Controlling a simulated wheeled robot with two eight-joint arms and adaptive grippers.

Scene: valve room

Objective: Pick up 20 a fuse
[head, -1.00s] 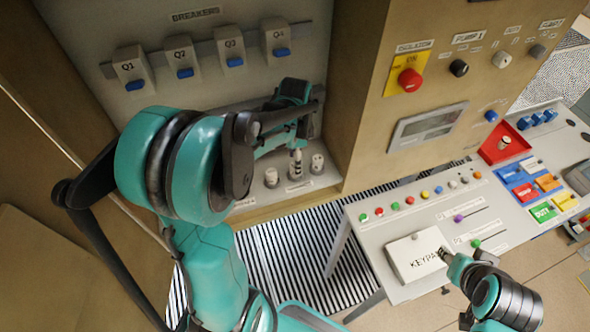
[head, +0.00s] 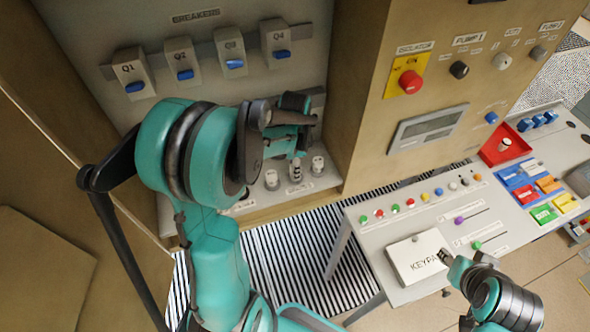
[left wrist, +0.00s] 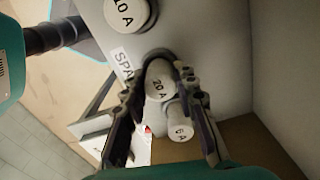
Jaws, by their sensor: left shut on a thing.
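The 20 A fuse (left wrist: 159,84) is a white cylinder with its rating on the end face, in the left wrist view. My left gripper (left wrist: 162,90) has a dark finger on each side of it and is shut on it. In the head view the left gripper (head: 298,153) is at the middle fuse (head: 296,172) on the cabinet's lower ledge. Whether the fuse has come off its seat, I cannot tell. My right gripper (head: 446,256) is beside the keypad cover; its finger opening is too small to judge.
A 10 A fuse (left wrist: 127,13) and a 6 A fuse (left wrist: 180,131) stand close on either side. Breakers (head: 183,60) line the cabinet back above the ledge. The cabinet's side wall (head: 352,110) is right of the left gripper. A keypad cover (head: 417,257) lies on the console.

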